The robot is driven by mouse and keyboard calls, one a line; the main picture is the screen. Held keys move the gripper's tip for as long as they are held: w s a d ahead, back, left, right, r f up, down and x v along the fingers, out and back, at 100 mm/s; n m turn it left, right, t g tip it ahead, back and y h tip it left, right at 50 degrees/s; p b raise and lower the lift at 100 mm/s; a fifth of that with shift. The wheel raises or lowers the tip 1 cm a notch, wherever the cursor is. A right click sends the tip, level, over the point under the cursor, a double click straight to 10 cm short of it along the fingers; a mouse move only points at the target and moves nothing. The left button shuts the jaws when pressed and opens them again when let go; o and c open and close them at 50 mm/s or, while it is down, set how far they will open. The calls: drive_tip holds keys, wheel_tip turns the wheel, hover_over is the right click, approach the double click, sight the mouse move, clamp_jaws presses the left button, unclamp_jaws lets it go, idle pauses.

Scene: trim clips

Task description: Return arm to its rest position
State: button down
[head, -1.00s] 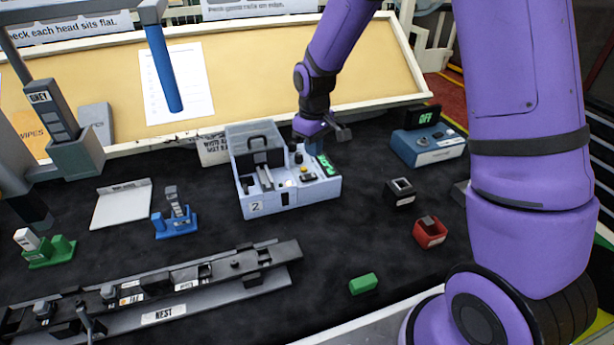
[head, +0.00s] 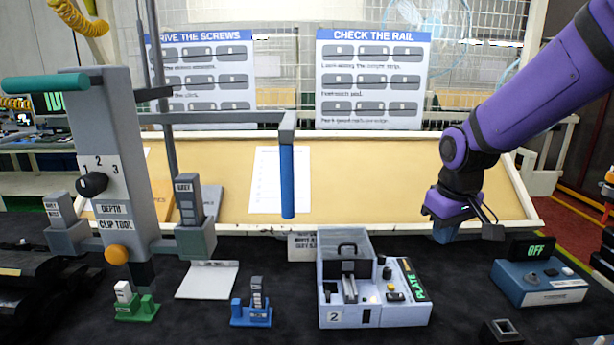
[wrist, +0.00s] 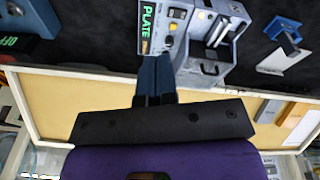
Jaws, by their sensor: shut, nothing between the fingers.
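My purple arm comes in from the right in the head view. My gripper (head: 444,234) hangs above the dark bench, behind and right of the light blue machine (head: 375,316) with the green PLATE display. In the wrist view my gripper (wrist: 154,103) shows two dark blue fingers pressed together with nothing between them. The machine shows just beyond the fingertips there, its PLATE display (wrist: 147,27) upper left of them. My gripper appears apart from the bench and from the machine.
A blue box with an OFF display (head: 540,285) stands at the right. The depth clip tool (head: 112,180) stands at the left. Blue (head: 251,315) and green (head: 137,308) holders sit on the bench. A blue bar (head: 287,182) hangs mid-view. The tan board (head: 370,180) slopes behind.

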drive_tip(key=s+d+r+m+t, duration=0.1)
drive_tip(key=s+r, duration=0.4)
drive_tip(key=s, duration=0.6)
drive_tip(key=s+d+r+m+t, duration=0.2)
drive_tip(key=s+r, duration=0.4)
drive_tip(key=s, duration=0.4)
drive_tip(key=shift+s+d+r+m, duration=0.15)
drive_tip(key=shift+s+d+m, duration=0.25)
drive_tip(key=shift+m, duration=0.1)
drive_tip(key=shift+w, duration=0.1)
